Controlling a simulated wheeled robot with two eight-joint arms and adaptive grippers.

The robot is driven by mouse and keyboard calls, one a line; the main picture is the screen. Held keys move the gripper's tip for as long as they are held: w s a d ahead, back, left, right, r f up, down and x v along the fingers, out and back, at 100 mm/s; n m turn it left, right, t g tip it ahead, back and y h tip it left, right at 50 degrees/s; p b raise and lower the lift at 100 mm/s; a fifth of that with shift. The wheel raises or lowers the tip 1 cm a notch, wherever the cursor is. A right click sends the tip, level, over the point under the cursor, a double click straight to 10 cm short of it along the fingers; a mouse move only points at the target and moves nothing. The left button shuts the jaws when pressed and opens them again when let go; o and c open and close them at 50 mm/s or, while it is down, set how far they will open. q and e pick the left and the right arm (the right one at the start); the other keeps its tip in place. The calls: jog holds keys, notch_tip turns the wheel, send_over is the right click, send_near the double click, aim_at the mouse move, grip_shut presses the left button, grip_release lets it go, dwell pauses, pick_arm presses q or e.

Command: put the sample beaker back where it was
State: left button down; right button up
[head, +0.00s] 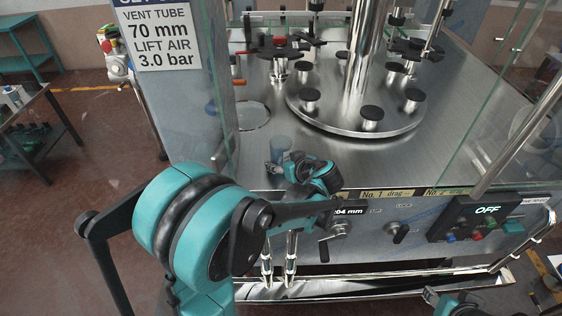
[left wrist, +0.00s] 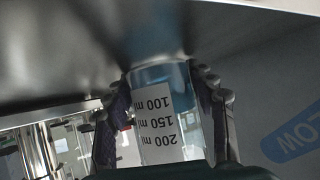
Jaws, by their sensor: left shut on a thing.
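The sample beaker (left wrist: 160,110) is a clear vessel with bluish liquid and a white label marked 100, 150 and 200 ml. My left gripper (left wrist: 165,100) is shut on it, one finger on each side, in the left wrist view. A bit of my right gripper (head: 435,297) shows at the bottom edge, mostly cut off.
A round flat disc (head: 253,116) lies on the deck behind the beaker. A turntable (head: 345,120) with several black-topped pedestals stands to the right. Glass panels (head: 222,80) flank the deck. A control box (head: 487,217) reading OFF and valve knobs sit along the front.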

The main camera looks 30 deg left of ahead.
pick_arm(q)
jog(key=shift+s+d+f+b, duration=0.2)
jog(key=shift+s+f+b, duration=0.15)
jog(key=shift+f+b, duration=0.3)
jog(key=c, duration=0.9)
grip_release()
jog(key=o, duration=0.4)
jog(key=shift+a, duration=0.15)
jog(key=shift+o, duration=0.2)
jog(key=shift+a+f, duration=0.1)
jog(key=shift+f, duration=0.05)
jog(key=shift+d, duration=0.3)
jog(key=v, duration=0.7)
jog(key=r+v, duration=0.1)
jog(key=v, duration=0.3)
jog(key=shift+a+r, duration=0.1)
jog(key=shift+r, duration=0.05)
